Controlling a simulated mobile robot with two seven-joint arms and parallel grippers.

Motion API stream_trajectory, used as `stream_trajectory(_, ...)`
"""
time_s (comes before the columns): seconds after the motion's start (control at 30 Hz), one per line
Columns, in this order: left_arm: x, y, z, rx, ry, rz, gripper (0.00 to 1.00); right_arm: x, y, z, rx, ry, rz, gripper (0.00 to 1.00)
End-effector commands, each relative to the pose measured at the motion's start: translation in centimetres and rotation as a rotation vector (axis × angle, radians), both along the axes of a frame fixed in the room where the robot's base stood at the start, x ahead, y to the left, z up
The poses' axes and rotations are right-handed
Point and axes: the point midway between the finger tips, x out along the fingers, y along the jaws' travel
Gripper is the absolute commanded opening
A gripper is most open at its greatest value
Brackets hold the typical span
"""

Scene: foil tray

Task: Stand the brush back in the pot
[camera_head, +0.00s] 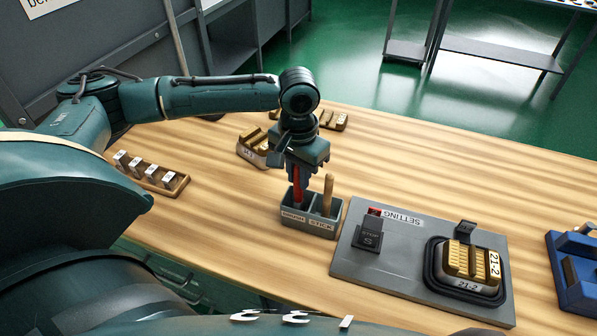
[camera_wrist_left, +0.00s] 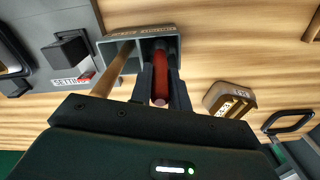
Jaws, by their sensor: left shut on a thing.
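The brush (camera_head: 297,197) has a red handle and stands about upright. My left gripper (camera_head: 299,180) points down above the pot and is shut on the brush. The pot (camera_head: 307,236) is a grey two-part box with labels that read BRUSH and STICK. The brush's lower end is inside the left compartment, over the BRUSH label; whether it touches the floor is hidden. A wooden stick (camera_head: 328,190) stands in the right compartment. In the left wrist view the red brush (camera_wrist_left: 160,80) lies between the fingers, beside the stick (camera_wrist_left: 113,68). My right gripper is not in view.
A grey setting plate (camera_head: 400,275) with a black stop block (camera_head: 369,233) and a brass block (camera_head: 472,262) is right of the pot. Brass blocks (camera_head: 254,147) stand behind the gripper. A wooden rack (camera_head: 150,175) is at left, a blue holder (camera_head: 572,275) at far right.

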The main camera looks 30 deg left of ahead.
Motion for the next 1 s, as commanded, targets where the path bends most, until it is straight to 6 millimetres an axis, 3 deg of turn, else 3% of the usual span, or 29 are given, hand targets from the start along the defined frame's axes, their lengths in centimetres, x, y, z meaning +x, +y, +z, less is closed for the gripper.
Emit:
stream_trajectory(0.47, 0.01, 0.01, -0.01, 0.0, 0.0, 0.0, 0.0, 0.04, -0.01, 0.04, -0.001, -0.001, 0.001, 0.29)
stream_trajectory(0.5, 0.01, 0.01, -0.01, 0.0, 0.0, 0.0, 0.19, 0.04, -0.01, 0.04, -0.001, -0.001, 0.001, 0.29)
stream_trajectory(0.8, 0.0, 0.01, -0.01, 0.001, 0.0, 0.0, 0.43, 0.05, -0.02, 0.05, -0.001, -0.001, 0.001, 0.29)
stream_trajectory(1.0, -0.01, 0.02, -0.03, 0.001, 0.0, 0.0, 0.47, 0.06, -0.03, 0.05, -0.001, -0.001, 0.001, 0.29)
